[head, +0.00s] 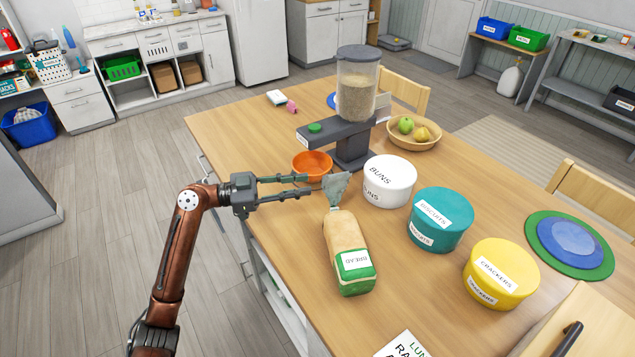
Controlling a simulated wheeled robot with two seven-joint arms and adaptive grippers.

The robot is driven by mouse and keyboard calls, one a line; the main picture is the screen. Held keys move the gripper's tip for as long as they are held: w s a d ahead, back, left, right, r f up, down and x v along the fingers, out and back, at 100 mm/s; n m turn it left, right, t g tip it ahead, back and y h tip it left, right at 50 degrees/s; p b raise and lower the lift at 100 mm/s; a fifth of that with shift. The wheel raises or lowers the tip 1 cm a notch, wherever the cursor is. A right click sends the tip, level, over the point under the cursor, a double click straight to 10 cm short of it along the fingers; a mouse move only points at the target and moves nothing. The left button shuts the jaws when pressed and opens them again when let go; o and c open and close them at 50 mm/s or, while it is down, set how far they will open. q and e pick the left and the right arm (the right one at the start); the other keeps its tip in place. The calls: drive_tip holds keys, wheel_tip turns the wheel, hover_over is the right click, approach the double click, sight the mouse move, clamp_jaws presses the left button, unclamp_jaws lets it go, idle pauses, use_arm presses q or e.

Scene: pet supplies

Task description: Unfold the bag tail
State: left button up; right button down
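A bread bag (346,253) with a green BREAD label lies on the wooden table. Its grey-green tail (336,188) fans out at the end farther from me and looks raised above the loaf. My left gripper (309,184) comes in from the left, its two thin fingers apart and pointing right at the tail. The fingertips are just left of the tail, with nothing visible between them. I cannot tell whether the lower finger touches the tail. My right gripper is not in view.
An orange bowl (312,164) sits just behind my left gripper, beside a food dispenser (357,90). White BUNS (390,181), teal BISCUITS (441,219) and yellow CRACKERS (501,274) tubs stand right of the bread. A fruit bowl (414,136) is farther back. The table's left edge is clear.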

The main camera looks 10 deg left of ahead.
sight(342, 179)
use_arm(q)
drive_tip(key=shift+v, duration=0.85)
drive_tip(key=shift+c, duration=0.4)
